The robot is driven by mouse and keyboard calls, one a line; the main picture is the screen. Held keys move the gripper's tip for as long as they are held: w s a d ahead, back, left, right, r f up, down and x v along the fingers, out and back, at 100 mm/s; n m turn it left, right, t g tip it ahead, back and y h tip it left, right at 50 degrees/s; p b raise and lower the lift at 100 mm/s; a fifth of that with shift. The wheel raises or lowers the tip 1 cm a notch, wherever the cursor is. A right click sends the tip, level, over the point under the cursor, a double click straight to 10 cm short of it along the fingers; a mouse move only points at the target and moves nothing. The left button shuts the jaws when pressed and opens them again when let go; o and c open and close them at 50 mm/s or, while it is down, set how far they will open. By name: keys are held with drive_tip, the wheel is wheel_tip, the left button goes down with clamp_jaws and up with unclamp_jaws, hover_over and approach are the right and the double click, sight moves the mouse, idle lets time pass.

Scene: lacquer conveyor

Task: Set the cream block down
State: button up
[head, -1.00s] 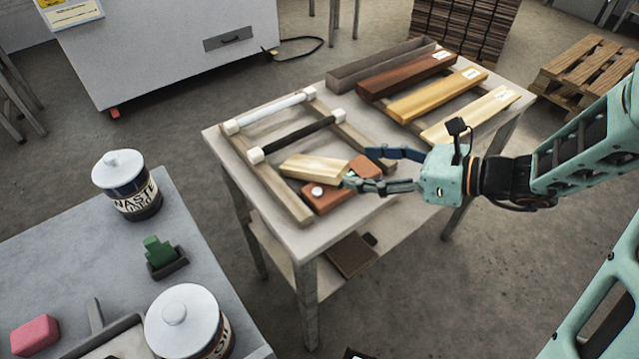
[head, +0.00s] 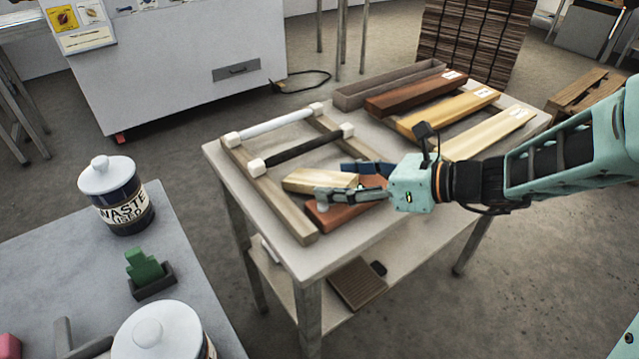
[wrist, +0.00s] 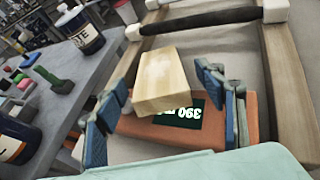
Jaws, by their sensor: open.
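The cream block (head: 318,180) lies on the worktable by the wooden frame, against a reddish-brown block (head: 335,216). In the wrist view the cream block (wrist: 163,80) sits at the far edge of the reddish-brown block (wrist: 150,131), which bears a dark label reading 390. I cannot tell if it rests on that block or behind it. My gripper (head: 355,181) is open, its blue-padded fingers (wrist: 160,105) on either side of the cream block's near end, with a gap at the right. In the head view, a finger hides part of both blocks.
The frame (head: 266,190) carries a white bar (head: 275,124) and a black bar (head: 302,149). Several long boards, including a yellow one (head: 445,115), lie at the table's back right. A nearer bench (head: 60,270) holds a waste pot (head: 115,198) and a green block (head: 143,266).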

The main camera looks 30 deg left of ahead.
sight(320, 178)
drive_tip(key=b+x, duration=0.1)
drive_tip(key=x, duration=0.3)
drive_tip(key=shift+a+f, duration=0.1)
drive_tip(key=shift+a, duration=0.3)
drive_tip(key=shift+c, duration=0.7)
drive_tip(key=c, duration=1.3)
